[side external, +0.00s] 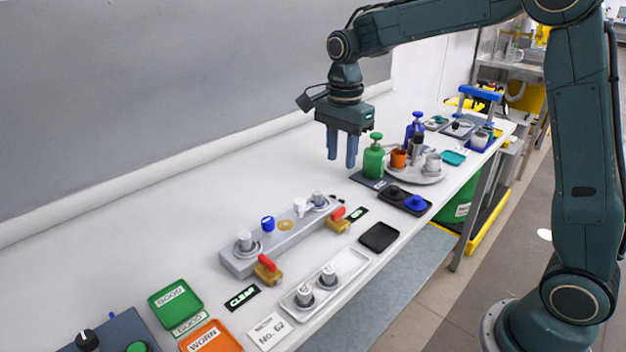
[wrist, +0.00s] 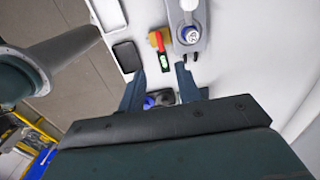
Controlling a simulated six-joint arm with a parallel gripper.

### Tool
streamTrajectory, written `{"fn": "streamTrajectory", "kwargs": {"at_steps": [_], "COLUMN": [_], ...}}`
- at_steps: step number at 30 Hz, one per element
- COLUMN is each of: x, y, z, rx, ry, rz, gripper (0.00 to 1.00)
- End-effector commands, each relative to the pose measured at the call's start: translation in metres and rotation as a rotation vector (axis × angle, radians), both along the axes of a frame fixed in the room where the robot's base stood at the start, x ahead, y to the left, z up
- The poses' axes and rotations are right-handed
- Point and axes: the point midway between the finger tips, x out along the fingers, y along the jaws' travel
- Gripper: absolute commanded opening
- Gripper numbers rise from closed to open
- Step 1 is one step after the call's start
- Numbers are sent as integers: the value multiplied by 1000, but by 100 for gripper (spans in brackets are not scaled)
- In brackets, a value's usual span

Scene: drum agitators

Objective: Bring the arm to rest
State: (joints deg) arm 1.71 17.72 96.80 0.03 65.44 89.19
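My gripper (side external: 342,150) hangs from the wrist above the white bench, fingers pointing down. Its two blue-grey fingers are apart, with nothing between them. In the wrist view the gripper (wrist: 161,84) also shows two spread fingertips. It is above the bench, behind the grey agitator base (side external: 290,235) and to the left of the green pump bottle (side external: 374,160). It touches nothing that I can see.
A round tray (side external: 432,178) holds cups. Black trays (side external: 380,237), a white tray with two grey parts (side external: 325,278), a green GOOD tray (side external: 175,304) and an orange WORN tray (side external: 211,338) line the front. The back-left bench is clear.

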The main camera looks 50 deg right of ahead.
Motion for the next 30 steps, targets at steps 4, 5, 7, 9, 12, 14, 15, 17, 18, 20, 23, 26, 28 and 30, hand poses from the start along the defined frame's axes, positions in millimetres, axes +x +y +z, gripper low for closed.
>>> {"fn": "streamTrajectory", "kwargs": {"at_steps": [4, 5, 7, 9, 12, 14, 15, 17, 18, 20, 23, 26, 28, 30], "x": [0, 0, 0, 0, 0, -1, -1, -3, -5, -10, -21, -35, -48, -61], "y": [0, 0, 0, 0, 0, 0, 0, 0, 0, 1, 2, 3, 4, 5], "z": [4, 4, 4, 4, 4, 5, 5, 7, 9, 13, 22, 32, 40, 47], "rx": [0, 0, 0, 0, 0, 0, 0, 0, 0, -1, -4, -9, -16, -25], "ry": [-1, -1, -1, -1, -1, -2, -4, -8, -13, -21, -43, -72, -94, -119], "rz": [0, 0, 0, 0, 0, 3, 7, 20, 34, 60, 126, 215, 288, 367], "gripper": [34, 34, 34, 34, 34, 34, 34, 34, 34, 34, 34, 34, 34, 34]}}
